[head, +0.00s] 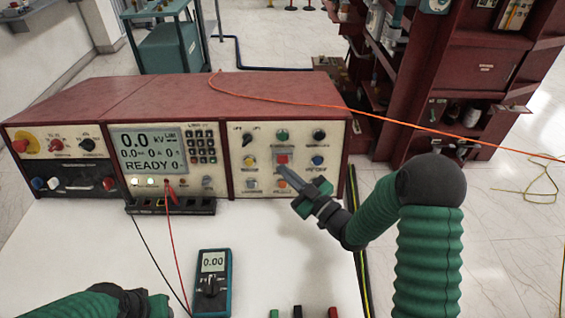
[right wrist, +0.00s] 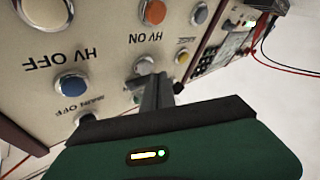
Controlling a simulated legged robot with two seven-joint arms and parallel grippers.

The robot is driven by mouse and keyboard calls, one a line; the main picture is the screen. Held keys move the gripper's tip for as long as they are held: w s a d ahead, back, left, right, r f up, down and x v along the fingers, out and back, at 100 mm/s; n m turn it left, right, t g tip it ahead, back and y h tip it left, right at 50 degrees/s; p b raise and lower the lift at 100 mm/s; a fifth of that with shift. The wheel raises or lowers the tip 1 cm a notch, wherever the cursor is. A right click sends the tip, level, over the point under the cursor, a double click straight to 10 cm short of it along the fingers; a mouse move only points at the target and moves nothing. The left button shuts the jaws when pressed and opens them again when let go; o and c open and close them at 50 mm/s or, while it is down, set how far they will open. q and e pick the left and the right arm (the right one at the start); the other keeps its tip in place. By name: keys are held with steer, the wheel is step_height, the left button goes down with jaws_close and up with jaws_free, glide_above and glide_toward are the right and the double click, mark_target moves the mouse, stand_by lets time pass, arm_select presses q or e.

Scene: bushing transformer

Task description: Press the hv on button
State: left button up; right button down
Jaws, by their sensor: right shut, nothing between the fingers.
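The right-hand red-framed panel carries several buttons and knobs. The HV OFF label (right wrist: 58,60) is by the blue button (right wrist: 70,86). My right gripper (head: 283,170) is shut and empty, its tip in front of the panel close to the red button; contact cannot be told. My left arm's dark wrist and a green hand part (head: 158,305) show at the bottom edge, fingers out of sight.
The READY display (head: 146,150) and an emergency stop (head: 20,146) are further left on the console. A multimeter (head: 212,282) lies on the white table (head: 110,250), with black and red leads nearby. An orange cable (head: 380,117) crosses the console top. A red shelf (head: 480,70) stands behind.

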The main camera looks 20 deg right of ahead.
arm_select(q)
steer(key=shift+f, duration=0.1)
arm_select(e)
steer(key=shift+w, duration=0.15)
steer(key=shift+w+d, duration=0.1)
steer(key=shift+w, duration=0.15)
arm_select(q)
steer(key=shift+f+b, duration=0.25)
steer(key=shift+b, duration=0.1)
arm_select(e)
steer(key=shift+w+d+f, duration=0.15)
steer(key=shift+w, duration=0.25)
stand_by(0.5)
arm_select(q)
steer(key=shift+r, duration=0.15)
arm_select(e)
steer(key=shift+s+a+r, duration=0.1)
steer(key=shift+s+a, duration=0.05)
steer(key=shift+s, duration=0.25)
steer(key=shift+s+a+r, duration=0.1)
steer(key=shift+s, duration=0.3)
